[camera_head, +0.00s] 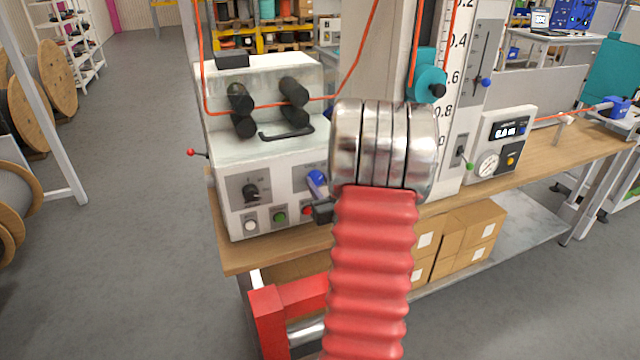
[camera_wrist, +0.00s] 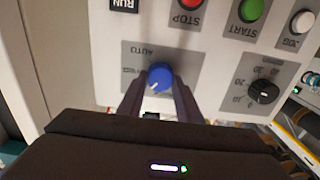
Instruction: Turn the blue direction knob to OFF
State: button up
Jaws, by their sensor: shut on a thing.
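The blue direction knob (camera_wrist: 160,75) sits on a grey label plate on the white control panel. The plate's lettering is mostly too small or hidden to read. My gripper (camera_wrist: 159,88) has its two dark fingers on either side of the knob, shut on it. In the head view the blue knob (camera_head: 317,183) shows at the left of my arm, and my gripper (camera_head: 321,205) is mostly hidden behind the arm.
A black rotary knob (camera_wrist: 263,91) and red (camera_wrist: 190,4), green (camera_wrist: 251,10) and white (camera_wrist: 302,21) buttons are close by. The white machine (camera_head: 262,100) stands on a wooden bench (camera_head: 236,250), with an orange cable through its rollers. Cardboard boxes (camera_head: 470,235) lie below.

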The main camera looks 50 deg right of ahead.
jog(key=shift+m, duration=0.6)
jog(key=shift+c, duration=0.3)
jog(key=o, duration=1)
jog(key=shift+o, duration=0.2)
jog(key=shift+s, duration=0.1)
jog(key=v, duration=1.3)
jog(key=shift+s, duration=0.25)
jog(key=shift+a+f, duration=0.1)
